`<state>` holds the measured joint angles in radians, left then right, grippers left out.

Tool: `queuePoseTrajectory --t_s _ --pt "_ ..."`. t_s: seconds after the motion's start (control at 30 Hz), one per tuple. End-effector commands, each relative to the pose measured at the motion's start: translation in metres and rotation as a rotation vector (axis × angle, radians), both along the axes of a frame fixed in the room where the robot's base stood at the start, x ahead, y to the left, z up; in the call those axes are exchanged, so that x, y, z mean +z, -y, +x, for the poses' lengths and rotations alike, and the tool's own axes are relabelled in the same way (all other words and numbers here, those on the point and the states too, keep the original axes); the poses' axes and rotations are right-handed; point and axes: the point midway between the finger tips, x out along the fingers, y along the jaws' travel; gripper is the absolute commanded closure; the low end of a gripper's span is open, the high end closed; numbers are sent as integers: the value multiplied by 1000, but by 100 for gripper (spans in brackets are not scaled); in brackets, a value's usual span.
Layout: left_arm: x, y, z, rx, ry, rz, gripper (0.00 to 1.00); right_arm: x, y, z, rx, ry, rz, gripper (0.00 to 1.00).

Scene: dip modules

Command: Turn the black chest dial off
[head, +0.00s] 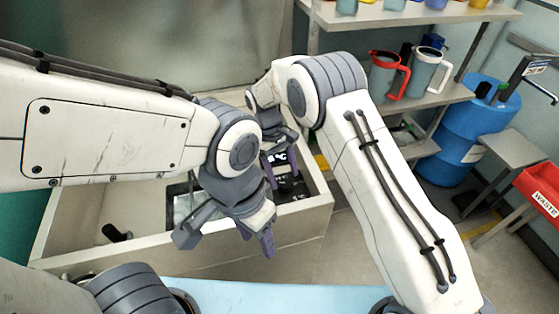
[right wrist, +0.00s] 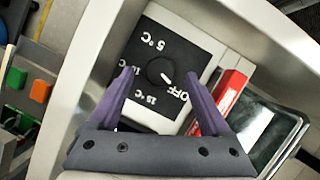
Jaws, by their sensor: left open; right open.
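The black dial panel (right wrist: 150,45) with white temperature marks and OFF fills the middle of the right wrist view. Its round black knob (right wrist: 158,70) has a white pointer aimed at the lower right, toward the OFF mark. My right gripper (right wrist: 159,76) is open, its purple fingers on either side of the knob; contact cannot be told. In the head view, my right gripper (head: 283,172) reaches down into the pale open chest (head: 300,228), over the partly hidden panel. My left gripper (head: 228,240) is open and empty in front, above the chest.
A red item (right wrist: 232,92) and a dark glassy tray (right wrist: 275,138) lie beside the panel. A shelf (head: 435,97) with mugs, a blue barrel (head: 460,135) and a red waste bin (head: 540,185) stand at the right. My left forearm crosses close to my right gripper.

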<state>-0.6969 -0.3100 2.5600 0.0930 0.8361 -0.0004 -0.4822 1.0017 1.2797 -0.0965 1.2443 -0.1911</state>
Motion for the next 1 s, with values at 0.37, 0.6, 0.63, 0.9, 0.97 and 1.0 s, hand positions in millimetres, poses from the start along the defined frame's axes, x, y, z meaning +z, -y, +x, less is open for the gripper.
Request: queuePoseTrajectory --t_s 0.37,0.6,0.63,0.9,0.97,1.0 --pt "-14 0 0 0 0 0 50 65 -19 21 0 5 3 18" --pt "-15 0 0 0 0 0 50 81 -23 25 1 2 2 18" --pt "-15 0 0 0 0 0 50 81 -23 25 1 2 2 18" --pt "-15 0 0 0 0 0 50 81 -22 25 1 1 2 18" --pt "-15 0 0 0 0 0 50 81 -22 25 1 1 2 18" --pt "-15 0 0 0 0 0 50 81 -22 25 1 1 2 18"
